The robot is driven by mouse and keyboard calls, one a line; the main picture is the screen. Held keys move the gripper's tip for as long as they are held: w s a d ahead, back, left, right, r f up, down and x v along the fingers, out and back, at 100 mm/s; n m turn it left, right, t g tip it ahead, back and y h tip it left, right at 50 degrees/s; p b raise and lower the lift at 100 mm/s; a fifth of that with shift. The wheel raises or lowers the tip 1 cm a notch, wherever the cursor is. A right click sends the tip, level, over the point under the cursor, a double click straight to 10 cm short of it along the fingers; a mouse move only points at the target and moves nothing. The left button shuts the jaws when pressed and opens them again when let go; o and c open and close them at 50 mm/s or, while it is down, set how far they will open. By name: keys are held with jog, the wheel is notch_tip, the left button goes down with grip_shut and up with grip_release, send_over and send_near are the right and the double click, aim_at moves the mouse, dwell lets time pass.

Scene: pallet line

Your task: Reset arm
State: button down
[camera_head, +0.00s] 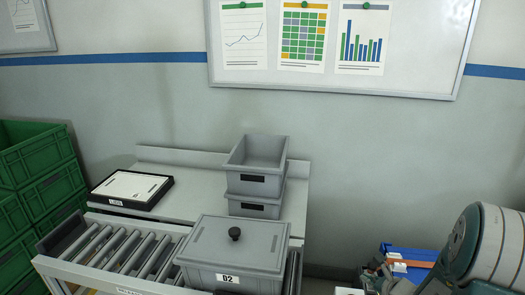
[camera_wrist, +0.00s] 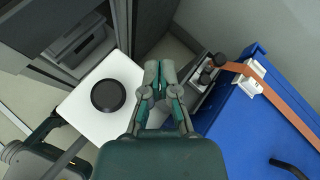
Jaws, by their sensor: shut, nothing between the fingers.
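My gripper (camera_wrist: 159,76) shows in the wrist view, with its two fingers together and nothing between them. It hangs over the gap between a white panel bearing a black disc (camera_wrist: 108,95) and a blue case (camera_wrist: 255,120). It touches neither as far as I can see. In the head view my arm is at the lower right edge, and the gripper itself is not clearly visible there.
A lidded grey bin marked 02 (camera_head: 232,250) sits on the roller conveyor (camera_head: 120,258). Stacked grey bins (camera_head: 256,185) and a black tray with a white sheet (camera_head: 132,188) stand on the table (camera_head: 205,178) behind. Green crates (camera_head: 38,160) are stacked left.

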jog(key=s+a+r+n+g+y, duration=0.25)
jog(key=s+a+r+n, duration=0.25)
jog(key=a+r+n, duration=0.35)
jog(key=s+a+r+n+g+y, duration=0.1)
jog(key=s+a+r+n+g, duration=0.3)
jog(key=a+r+n, duration=0.5)
jog(key=s+r+n+h, duration=0.2)
jog(key=s+n+h, duration=0.1)
jog(key=s+n, duration=0.2)
jog(key=s+r+n+t+h, duration=0.1)
jog(key=s+r+n+h, duration=0.2)
jog(key=s+n, duration=0.3)
jog(key=shift+s+d+h, duration=0.2)
jog(key=shift+s+h, duration=0.35)
jog(key=shift+s, duration=1.4)
jog(key=shift+n, duration=0.25)
